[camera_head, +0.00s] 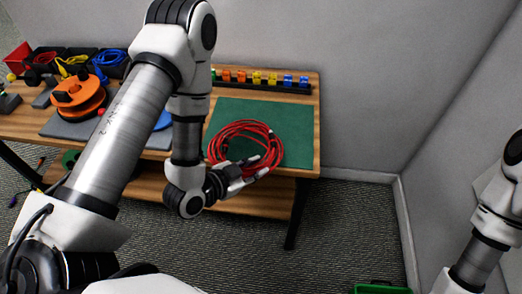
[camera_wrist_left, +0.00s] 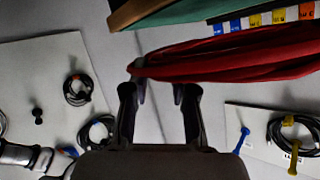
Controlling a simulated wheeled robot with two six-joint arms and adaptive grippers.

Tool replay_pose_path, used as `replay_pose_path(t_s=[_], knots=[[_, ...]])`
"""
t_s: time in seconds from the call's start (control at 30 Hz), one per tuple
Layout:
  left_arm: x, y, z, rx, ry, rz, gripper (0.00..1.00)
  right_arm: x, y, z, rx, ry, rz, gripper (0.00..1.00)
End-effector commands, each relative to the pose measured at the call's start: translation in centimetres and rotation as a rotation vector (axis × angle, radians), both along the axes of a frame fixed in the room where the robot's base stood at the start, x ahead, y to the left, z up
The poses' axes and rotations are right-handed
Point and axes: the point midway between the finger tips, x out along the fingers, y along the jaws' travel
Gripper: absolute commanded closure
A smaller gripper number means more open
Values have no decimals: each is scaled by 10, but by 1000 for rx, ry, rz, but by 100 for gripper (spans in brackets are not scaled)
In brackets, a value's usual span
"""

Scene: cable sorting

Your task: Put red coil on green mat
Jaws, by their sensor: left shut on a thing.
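The red coil (camera_head: 246,145) is a loose bundle of red cable with dark ties, seen over the front part of the green mat (camera_head: 292,125). My left gripper (camera_head: 245,174) is shut on the coil's near edge, at the table's front edge. In the left wrist view the coil (camera_wrist_left: 235,55) stretches right from between my left gripper's fingers (camera_wrist_left: 158,92). The mat (camera_wrist_left: 190,12) shows at the top there. I cannot tell whether the coil touches the mat. My right gripper is out of view.
Colored clips (camera_head: 258,79) line a dark rail behind the mat. An orange spool (camera_head: 78,95) sits on a grey mat (camera_head: 56,128) at left, with bins of cables (camera_head: 75,62) behind. A green container (camera_head: 382,288) shows at the bottom edge. The mat's right part is clear.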

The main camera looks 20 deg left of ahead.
Motion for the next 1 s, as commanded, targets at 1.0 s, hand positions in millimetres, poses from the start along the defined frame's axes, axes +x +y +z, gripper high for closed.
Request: replay_pose_path(t_s=[1.0], knots=[[92,31,-45,0,0,0,63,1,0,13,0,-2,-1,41]])
